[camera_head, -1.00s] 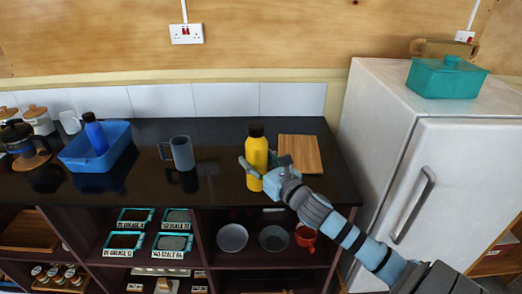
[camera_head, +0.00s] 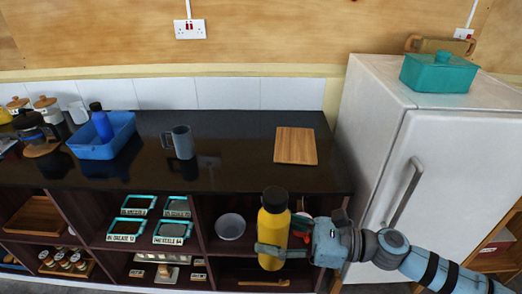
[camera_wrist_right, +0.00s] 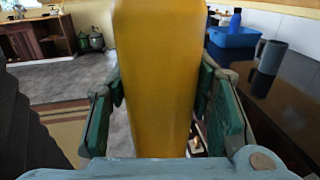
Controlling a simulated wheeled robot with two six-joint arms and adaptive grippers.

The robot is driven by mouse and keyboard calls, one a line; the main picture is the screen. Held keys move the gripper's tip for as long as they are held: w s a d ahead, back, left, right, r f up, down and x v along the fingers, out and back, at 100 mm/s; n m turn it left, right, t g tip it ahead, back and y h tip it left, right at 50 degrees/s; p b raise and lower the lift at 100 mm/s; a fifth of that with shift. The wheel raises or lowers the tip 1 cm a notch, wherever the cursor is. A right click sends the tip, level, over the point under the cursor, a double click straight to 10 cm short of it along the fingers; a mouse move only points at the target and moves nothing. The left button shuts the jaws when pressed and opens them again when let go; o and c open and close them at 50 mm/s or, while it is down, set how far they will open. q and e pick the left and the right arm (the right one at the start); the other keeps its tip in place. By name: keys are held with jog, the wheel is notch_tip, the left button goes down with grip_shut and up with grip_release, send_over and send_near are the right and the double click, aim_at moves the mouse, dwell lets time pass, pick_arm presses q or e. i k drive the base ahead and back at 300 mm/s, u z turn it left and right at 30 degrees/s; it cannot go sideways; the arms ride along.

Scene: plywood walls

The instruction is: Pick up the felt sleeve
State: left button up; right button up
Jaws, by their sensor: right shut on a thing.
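My right gripper (camera_head: 290,246) is shut on a yellow bottle (camera_head: 272,235) with a black cap. It holds the bottle upright, in front of the counter's front edge. In the right wrist view the yellow bottle (camera_wrist_right: 157,80) fills the middle, between the green-padded fingers; its ends are out of that view. I cannot make out a felt sleeve apart from the bottle, nor tell whether its yellow outside is one. My left gripper is not in view.
The black counter (camera_head: 225,165) bears a grey mug (camera_head: 182,142), a wooden board (camera_head: 296,146) and a blue tub (camera_head: 88,142) with a blue bottle (camera_head: 101,122). Shelves below hold teal trays and a bowl (camera_head: 230,227). A white fridge (camera_head: 375,130) stands right, with a teal box (camera_head: 438,72) on top.

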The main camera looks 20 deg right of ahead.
aim_at(184, 147)
jog(key=z, duration=0.25)
jog(key=k, duration=0.2)
jog(key=u, duration=0.85)
jog(key=i, duration=1.55)
jog(key=z, duration=0.9)
jog(key=i, duration=0.45)
jog(key=z, duration=0.55)
